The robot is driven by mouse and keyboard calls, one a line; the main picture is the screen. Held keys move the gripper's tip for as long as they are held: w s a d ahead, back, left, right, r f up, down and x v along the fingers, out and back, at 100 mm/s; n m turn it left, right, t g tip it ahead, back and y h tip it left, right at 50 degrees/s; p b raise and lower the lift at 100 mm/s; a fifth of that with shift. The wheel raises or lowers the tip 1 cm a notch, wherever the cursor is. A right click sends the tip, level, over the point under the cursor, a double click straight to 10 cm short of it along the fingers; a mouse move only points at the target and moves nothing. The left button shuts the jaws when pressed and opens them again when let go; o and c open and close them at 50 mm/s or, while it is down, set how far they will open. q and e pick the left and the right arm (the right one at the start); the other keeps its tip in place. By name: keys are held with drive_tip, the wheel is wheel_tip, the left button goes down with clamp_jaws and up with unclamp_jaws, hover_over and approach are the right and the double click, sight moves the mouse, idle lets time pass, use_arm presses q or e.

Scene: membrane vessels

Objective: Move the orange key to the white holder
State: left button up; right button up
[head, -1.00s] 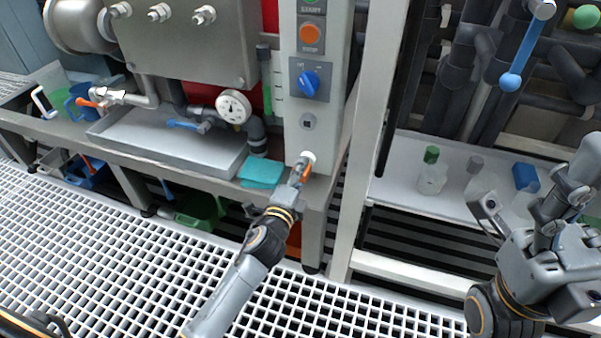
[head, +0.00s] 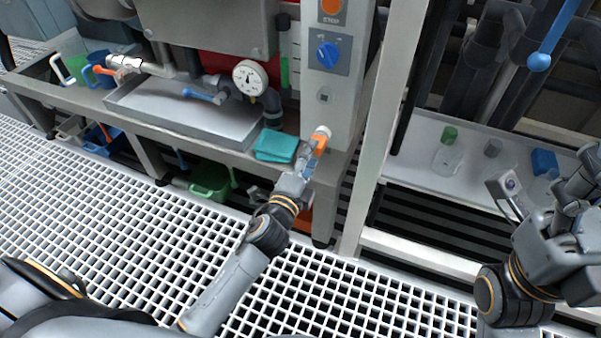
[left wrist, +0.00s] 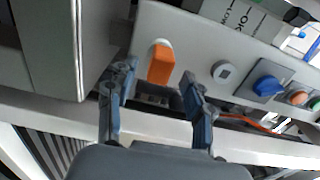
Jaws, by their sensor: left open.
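The orange key (head: 320,141) is at a white round holder (head: 324,130) low on the front of the grey control panel. The left wrist view shows the orange key (left wrist: 161,64) as a block against the white holder (left wrist: 160,43), whose rim shows behind it. My left gripper (head: 308,160) is open just below and in front of the key. In the left wrist view my left gripper's fingers (left wrist: 156,84) are spread, with the key beyond and between their tips, apparently not gripped. My right gripper (head: 574,205) is at the right; its jaw state is unclear.
The panel has a blue knob (head: 328,54) and a small grey switch (head: 324,95) above the key. A teal cloth stack (head: 276,146) lies on the bench left of my left gripper. A white post (head: 392,130) stands right of the panel. A bottle (head: 447,156) stands on the right shelf.

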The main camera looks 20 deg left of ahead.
use_arm(q)
drive_tip(key=s, duration=0.7)
drive_tip(key=shift+s+a, duration=0.15)
drive_tip(key=shift+s, duration=0.1)
